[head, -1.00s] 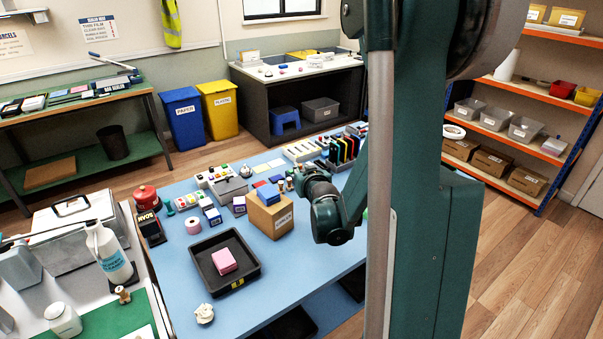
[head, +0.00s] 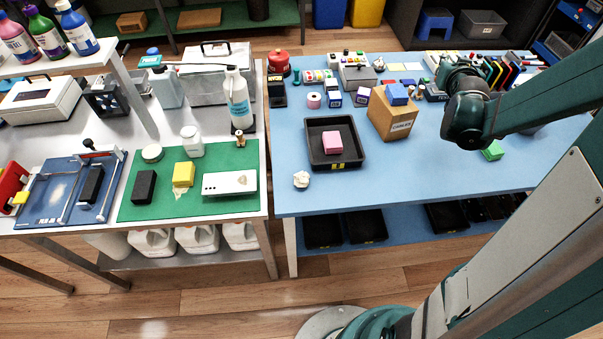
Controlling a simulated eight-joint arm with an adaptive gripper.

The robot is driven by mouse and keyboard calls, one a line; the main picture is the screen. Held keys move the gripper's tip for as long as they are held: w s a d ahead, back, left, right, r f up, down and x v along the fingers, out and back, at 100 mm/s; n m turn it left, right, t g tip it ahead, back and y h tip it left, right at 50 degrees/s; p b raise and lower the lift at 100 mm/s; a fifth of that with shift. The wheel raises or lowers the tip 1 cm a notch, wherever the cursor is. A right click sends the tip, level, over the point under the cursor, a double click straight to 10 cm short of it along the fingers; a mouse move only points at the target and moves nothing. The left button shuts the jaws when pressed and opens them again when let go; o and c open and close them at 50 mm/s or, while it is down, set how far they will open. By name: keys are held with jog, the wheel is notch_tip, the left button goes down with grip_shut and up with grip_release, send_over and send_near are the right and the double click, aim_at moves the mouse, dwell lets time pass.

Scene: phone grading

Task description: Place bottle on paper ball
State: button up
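The crumpled white paper ball (head: 301,179) lies near the front left corner of the blue table. A white bottle with a blue label (head: 238,100) stands upright at the right edge of the left bench, behind the green mat. Purple, green and blue bottles stand on the raised shelf at upper left. I cannot tell which bottle is meant. The end of my arm (head: 460,76) is over the right back part of the blue table, far from the paper ball and the white bottle. Its fingers cannot be made out.
A black tray (head: 316,127) holds a pink block (head: 333,142), just behind the paper ball. A cardboard box (head: 393,118) with a blue block on top stands right of it. A green mat (head: 160,211) holds a phone (head: 230,183). The blue table's front middle is clear.

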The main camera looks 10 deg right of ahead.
notch_tip(320, 180, up, 16)
jog(key=s+a+f+n+y, duration=0.2)
jog(key=a+f+n+y, duration=0.15)
jog(key=a, duration=0.65)
jog(key=s+a+f+n+y+p, duration=0.1)
jog(key=s+a+f+n+y, duration=0.25)
jog(key=a, duration=0.55)
jog(key=s+a+f+n+y, duration=0.1)
jog(key=a+f+n+y, duration=0.3)
jog(key=a, duration=0.6)
jog(key=s+a+r+n+g+y, duration=0.4)
jog(key=s+a+r+n+g, duration=0.1)
jog(key=s+a, duration=0.4)
jog(key=s+a+r+n+g+y+p, duration=0.1)
jog(key=s+a+r+n+g+y, duration=0.3)
jog(key=s+a, duration=0.4)
jog(key=a+r+n+g, duration=0.1)
jog(key=a+g, duration=0.1)
jog(key=a, duration=0.2)
jog(key=shift+s+r+g, duration=0.25)
jog(key=shift+s+g, duration=0.1)
jog(key=shift+g, duration=0.05)
notch_tip(320, 180, down, 17)
jog(key=shift+a+f, duration=0.1)
jog(key=shift+f, duration=0.15)
jog(key=shift+f+b, duration=0.75)
jog(key=shift+f, duration=2)
